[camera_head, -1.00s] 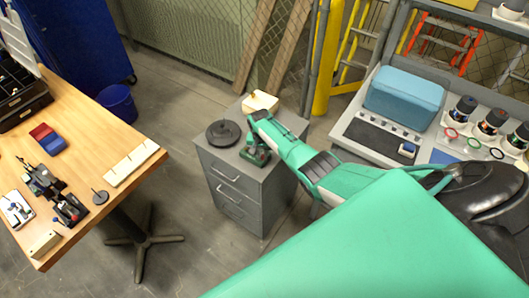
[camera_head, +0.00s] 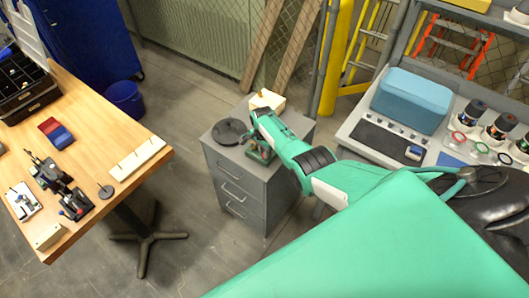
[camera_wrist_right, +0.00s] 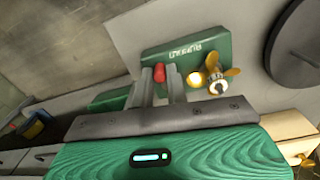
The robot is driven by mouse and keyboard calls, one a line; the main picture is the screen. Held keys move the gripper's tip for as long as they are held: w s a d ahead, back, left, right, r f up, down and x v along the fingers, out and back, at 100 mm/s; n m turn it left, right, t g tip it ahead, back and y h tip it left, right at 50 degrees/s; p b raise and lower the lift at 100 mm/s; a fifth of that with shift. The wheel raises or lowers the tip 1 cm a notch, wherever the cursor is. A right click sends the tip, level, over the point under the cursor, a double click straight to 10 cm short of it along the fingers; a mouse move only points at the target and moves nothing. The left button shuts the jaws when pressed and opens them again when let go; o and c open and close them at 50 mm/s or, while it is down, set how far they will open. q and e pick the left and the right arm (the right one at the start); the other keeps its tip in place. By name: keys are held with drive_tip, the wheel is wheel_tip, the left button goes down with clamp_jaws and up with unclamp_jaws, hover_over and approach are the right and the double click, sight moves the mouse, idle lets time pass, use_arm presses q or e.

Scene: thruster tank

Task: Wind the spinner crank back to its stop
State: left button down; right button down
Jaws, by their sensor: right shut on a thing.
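The spinner is a green block (camera_wrist_right: 190,55) with a brass propeller (camera_wrist_right: 215,75) and lettering on it, on top of the grey drawer cabinet. It also shows as a small green piece (camera_head: 262,153) in the head view, partly hidden under my right arm. The crank's red knob (camera_wrist_right: 159,72) sits between the fingers of my right gripper (camera_wrist_right: 162,80), which is shut on it. In the head view my right gripper (camera_head: 259,150) is low over the cabinet top at the spinner. The rest of the crank is hidden by the fingers. My left gripper is not in view.
A dark round disc (camera_head: 229,131) lies left of the spinner on the cabinet (camera_head: 240,185). A cream block (camera_head: 267,99) stands behind it. A wooden table (camera_head: 95,165) with several items is at left, a grey bench (camera_head: 345,128) at right.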

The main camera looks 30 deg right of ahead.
drive_tip(key=shift+w+d+r, duration=0.1)
drive_tip(key=shift+w+r, duration=0.05)
drive_tip(key=c, duration=1.4)
unclamp_jaws()
drive_tip(key=shift+r, duration=0.3)
drive_tip(key=r, duration=1.3)
drive_tip(key=shift+w, duration=0.2)
